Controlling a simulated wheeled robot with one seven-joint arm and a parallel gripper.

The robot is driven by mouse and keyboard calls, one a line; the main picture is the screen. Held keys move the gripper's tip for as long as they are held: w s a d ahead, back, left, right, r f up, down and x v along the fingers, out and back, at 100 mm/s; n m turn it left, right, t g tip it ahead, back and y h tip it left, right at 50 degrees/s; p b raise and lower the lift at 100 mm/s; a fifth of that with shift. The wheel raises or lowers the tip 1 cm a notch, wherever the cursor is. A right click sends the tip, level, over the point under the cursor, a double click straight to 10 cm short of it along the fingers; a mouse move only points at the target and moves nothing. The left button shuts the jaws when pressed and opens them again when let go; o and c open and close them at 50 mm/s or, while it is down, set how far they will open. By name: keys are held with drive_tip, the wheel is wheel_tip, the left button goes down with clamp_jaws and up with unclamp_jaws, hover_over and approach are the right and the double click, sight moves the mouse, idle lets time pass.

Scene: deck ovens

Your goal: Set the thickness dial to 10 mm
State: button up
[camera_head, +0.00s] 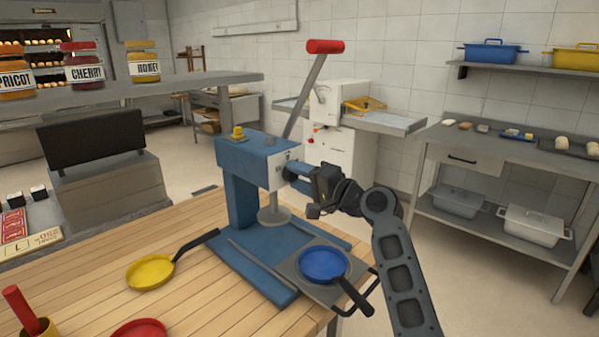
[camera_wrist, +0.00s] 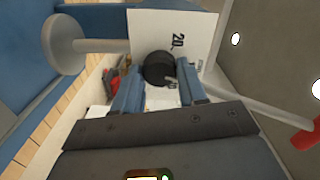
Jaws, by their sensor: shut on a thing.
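A blue press (camera_head: 258,160) with a long lever and red handle (camera_head: 325,46) stands on the wooden table. Its white scale plate faces right; in the wrist view the plate (camera_wrist: 205,30) shows the number 20, turned sideways. The thickness dial is a black round knob (camera_wrist: 158,66) in front of that plate. My gripper (camera_head: 292,176) reaches the press's right face from the right. In the wrist view its two blue fingers (camera_wrist: 162,84) are shut on the dial, one on each side. The dial's pointer and exact setting are not readable.
A blue pan (camera_head: 322,264) sits on the press's front right platform. A yellow pan (camera_head: 150,272) lies to the left, and a red dish (camera_head: 140,329) at the front edge. Jars stand on a shelf (camera_head: 190,82) behind left.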

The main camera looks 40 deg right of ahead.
drive_tip(key=m, duration=0.4)
drive_tip(key=shift+m, duration=2.3)
drive_tip(key=o, duration=1.1)
drive_tip(key=shift+c, duration=0.2)
drive_tip(key=s+b, duration=0.1)
drive_tip(key=s, duration=0.7)
drive_tip(key=shift+d, duration=0.15)
